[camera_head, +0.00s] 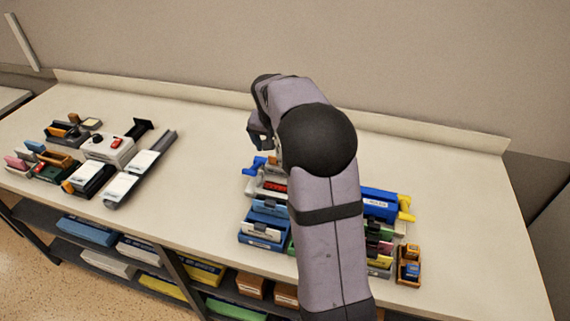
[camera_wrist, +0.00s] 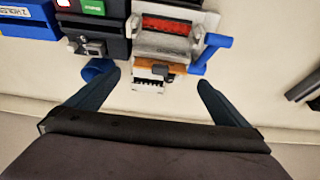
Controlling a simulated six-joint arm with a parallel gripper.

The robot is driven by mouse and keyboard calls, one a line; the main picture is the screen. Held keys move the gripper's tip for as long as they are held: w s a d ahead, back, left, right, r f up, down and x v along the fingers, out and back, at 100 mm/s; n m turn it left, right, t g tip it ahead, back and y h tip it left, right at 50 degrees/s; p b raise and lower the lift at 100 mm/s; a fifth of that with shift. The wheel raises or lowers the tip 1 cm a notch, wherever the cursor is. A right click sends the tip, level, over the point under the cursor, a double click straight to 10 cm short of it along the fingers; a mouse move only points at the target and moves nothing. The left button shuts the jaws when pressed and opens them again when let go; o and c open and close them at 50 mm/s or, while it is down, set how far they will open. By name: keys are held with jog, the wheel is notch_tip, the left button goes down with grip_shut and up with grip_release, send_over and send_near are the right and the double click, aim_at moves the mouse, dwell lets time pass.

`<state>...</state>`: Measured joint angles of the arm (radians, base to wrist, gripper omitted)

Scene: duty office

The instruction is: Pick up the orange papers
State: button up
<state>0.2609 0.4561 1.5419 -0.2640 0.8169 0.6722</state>
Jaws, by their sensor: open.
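My gripper (camera_wrist: 159,80) is open. In the wrist view its two dark fingers stand apart, with the near end of a grey-white holder (camera_wrist: 165,44) between and just beyond their tips. A flat orange piece (camera_wrist: 145,65), perhaps the orange papers, lies across that holder behind a small dark clip. A red strip (camera_wrist: 168,25) sits farther along it. Nothing is held. In the head view my gripper (camera_head: 260,142) is partly hidden by my arm, above the back of the right-hand cluster. Whether the fingers touch anything I cannot tell.
Blue handles (camera_wrist: 215,45) flank the holder, and a dark device (camera_wrist: 95,40) stands close on its left. In the head view a blue box (camera_head: 379,204) and a brown tray (camera_head: 409,268) stand right of my arm. More office items (camera_head: 110,148) fill the table's left; its middle is clear.

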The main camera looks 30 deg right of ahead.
jog(key=shift+p+x, duration=1.95)
jog(key=shift+x, duration=1.75)
jog(key=shift+w+d+r, duration=0.1)
jog(key=c, duration=1)
notch_tip(320, 180, up, 10)
jog(key=b, duration=0.3)
notch_tip(320, 180, up, 5)
jog(key=s+p, duration=0.1)
jog(key=p, duration=0.8)
jog(key=shift+g+y, duration=0.9)
jog(key=s+a+f, duration=0.1)
jog(key=a+f, duration=0.1)
jog(key=s+a+f+p, duration=0.1)
jog(key=s+a, duration=0.1)
jog(key=shift+f+p, duration=0.3)
jog(key=shift+f, duration=0.1)
